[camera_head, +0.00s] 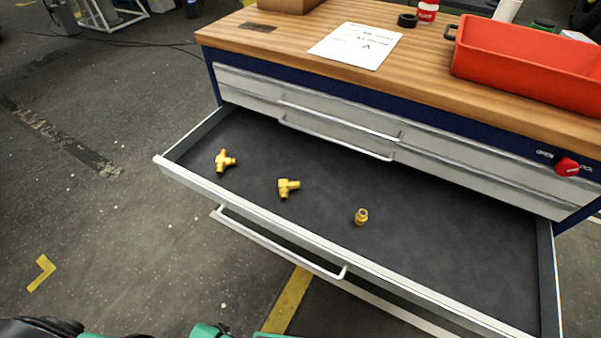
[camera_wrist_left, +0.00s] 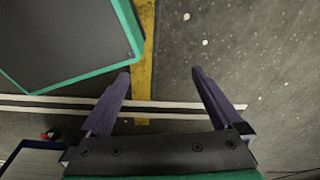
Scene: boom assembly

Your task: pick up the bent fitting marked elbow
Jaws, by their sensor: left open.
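In the head view, three brass fittings lie apart in the open drawer (camera_head: 450,262). The middle one (camera_head: 287,188) looks bent like an elbow. The left one (camera_head: 224,161) has branches like a tee, and the right one (camera_head: 361,217) is short and straight. No marking on them is readable at this size. My left gripper (camera_wrist_left: 161,82) shows in the left wrist view, with its two dark fingers spread apart and nothing between them. It is not at the fittings; the floor shows beyond its fingers. My right gripper is in neither view.
The drawer's raised front edge (camera_head: 325,248) runs in front of the fittings. Closed drawers and the wooden worktop (camera_head: 420,72) overhang behind. A red bin (camera_head: 525,62) and a paper sheet (camera_head: 356,46) lie on top. Most of the drawer's right side is bare.

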